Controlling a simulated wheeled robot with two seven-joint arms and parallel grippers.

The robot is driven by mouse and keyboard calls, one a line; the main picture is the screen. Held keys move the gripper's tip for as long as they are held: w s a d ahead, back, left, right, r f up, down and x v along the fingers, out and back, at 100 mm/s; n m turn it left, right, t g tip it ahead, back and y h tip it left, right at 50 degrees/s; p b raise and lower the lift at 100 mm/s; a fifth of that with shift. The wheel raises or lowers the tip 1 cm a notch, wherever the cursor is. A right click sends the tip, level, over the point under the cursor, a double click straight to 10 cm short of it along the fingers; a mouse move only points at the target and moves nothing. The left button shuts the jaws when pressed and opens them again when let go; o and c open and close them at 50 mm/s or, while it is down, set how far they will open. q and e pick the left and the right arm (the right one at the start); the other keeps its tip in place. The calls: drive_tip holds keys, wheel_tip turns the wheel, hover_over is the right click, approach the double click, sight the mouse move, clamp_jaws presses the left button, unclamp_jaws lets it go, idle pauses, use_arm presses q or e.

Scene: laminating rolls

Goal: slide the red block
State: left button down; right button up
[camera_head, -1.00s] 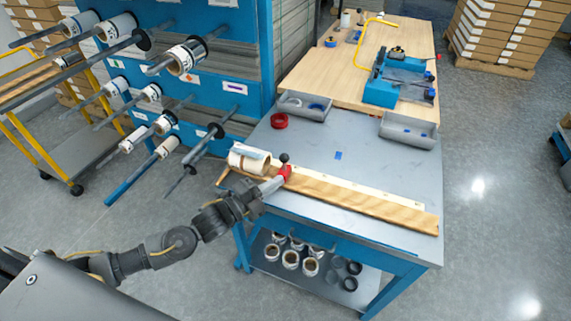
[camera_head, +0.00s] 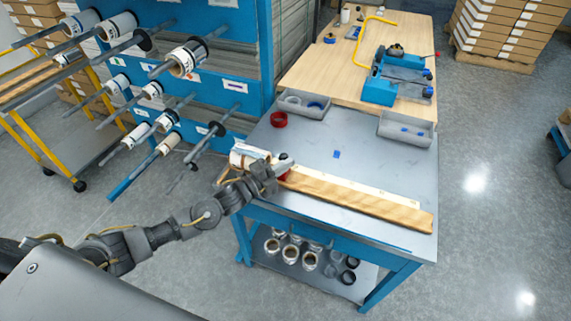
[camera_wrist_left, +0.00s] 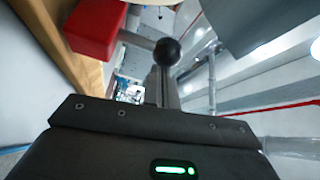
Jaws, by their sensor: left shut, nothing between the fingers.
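The red block (camera_head: 284,176) sits at the left end of a long wooden board (camera_head: 360,203) on the grey table. In the head view my left gripper (camera_head: 287,161) covers most of it. In the left wrist view the red block (camera_wrist_left: 95,28) shows at upper left, with a black ball knob (camera_wrist_left: 167,52) to its right. My left gripper is shut and empty, close beside the block and knob. I cannot tell whether it touches either. My right gripper is not in view.
A white roll (camera_head: 248,156) lies left of the block. A roll rack (camera_head: 225,80) stands behind left.

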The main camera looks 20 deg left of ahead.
use_arm(q)
drive_tip(key=shift+a, duration=0.1)
drive_tip(key=a, duration=0.3)
drive_tip(key=shift+w+b, duration=0.1)
drive_tip(key=shift+b, duration=0.25)
drive_tip(key=shift+a, duration=0.35)
drive_tip(key=shift+d+r+p, duration=0.15)
drive_tip(key=shift+d+p, duration=0.15)
drive_tip(key=shift+d, duration=0.3)
drive_tip(key=b, duration=0.2)
approach(280, 159)
drive_tip(key=shift+s+d+r, duration=0.15)
drive_tip(key=shift+s+d, duration=0.45)
drive_tip(key=shift+s, duration=0.05)
drive_tip(key=shift+s+d+r, duration=0.2)
drive_tip(key=shift+s+d, duration=0.35)
drive_tip(key=shift+s, duration=0.1)
